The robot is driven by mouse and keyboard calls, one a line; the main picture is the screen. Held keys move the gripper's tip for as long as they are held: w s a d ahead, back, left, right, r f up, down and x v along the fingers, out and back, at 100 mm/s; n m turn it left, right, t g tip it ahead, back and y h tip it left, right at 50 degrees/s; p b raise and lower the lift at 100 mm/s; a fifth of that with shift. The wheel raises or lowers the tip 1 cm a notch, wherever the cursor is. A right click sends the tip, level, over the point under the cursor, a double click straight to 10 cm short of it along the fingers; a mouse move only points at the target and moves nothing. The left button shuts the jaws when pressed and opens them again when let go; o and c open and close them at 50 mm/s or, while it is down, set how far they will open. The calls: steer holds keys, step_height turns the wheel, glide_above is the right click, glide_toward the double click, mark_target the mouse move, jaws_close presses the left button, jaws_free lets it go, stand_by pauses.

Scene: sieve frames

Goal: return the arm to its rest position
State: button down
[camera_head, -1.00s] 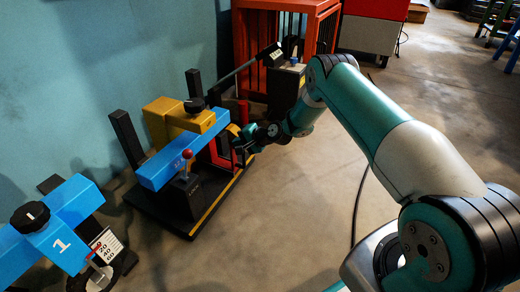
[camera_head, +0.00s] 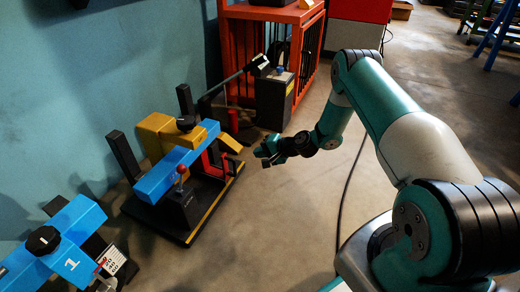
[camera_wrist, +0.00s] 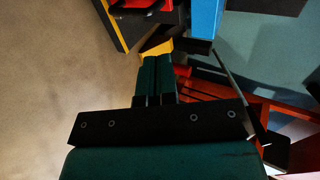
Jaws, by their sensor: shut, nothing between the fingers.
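My teal and grey arm reaches in from the right of the head view. My gripper (camera_head: 265,157) is over bare floor, to the right of the blue and yellow machine (camera_head: 170,165) and apart from it. In the wrist view the two dark green fingers (camera_wrist: 156,80) lie side by side, shut with nothing between them. The yellow chute-like part (camera_head: 230,142) of the machine shows just left of my gripper in the head view.
A blue station marked 1 (camera_head: 50,243) stands at the lower left. A dark box with a lever (camera_head: 274,98) and an orange cage (camera_head: 300,45) stand behind my gripper. A black cable (camera_head: 345,200) lies on the floor. Floor between the machine and my arm is clear.

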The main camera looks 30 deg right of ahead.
stand_by(0.4)
steer(key=s+a+r+n+g+p, duration=0.1)
steer(key=a+r+n, duration=0.15)
steer(key=r, duration=0.35)
steer(key=a+r+n+g+y+p, duration=0.1)
steer(key=a+r+p, duration=0.1)
steer(key=a+r, duration=0.3)
steer(key=s+a+r+n+g+p, duration=0.1)
steer(key=a+r+n, duration=0.1)
steer(key=r, duration=0.6)
steer(key=s+a+r+n+g+p, duration=0.2)
steer(key=s+a+r+n, duration=0.15)
steer(key=r, duration=0.35)
steer(key=s+a+r+n+g+p, duration=0.1)
steer(key=s+a+r+n, duration=0.1)
steer(key=s+a+r, duration=0.4)
steer(key=s+r+n+g+h+p, duration=0.25)
steer(key=s+r, duration=0.55)
steer(key=s, duration=0.5)
steer(key=s+r+n+g+h+p, duration=0.1)
steer(key=s+r+n+h+p, duration=0.2)
steer(key=s+r, duration=0.75)
step_height(320, 180, up, 35)
steer(key=s+n+y+p, duration=0.1)
steer(key=p, duration=3.7)
steer(key=shift+s+a, duration=0.25)
steer(key=shift+s, duration=0.05)
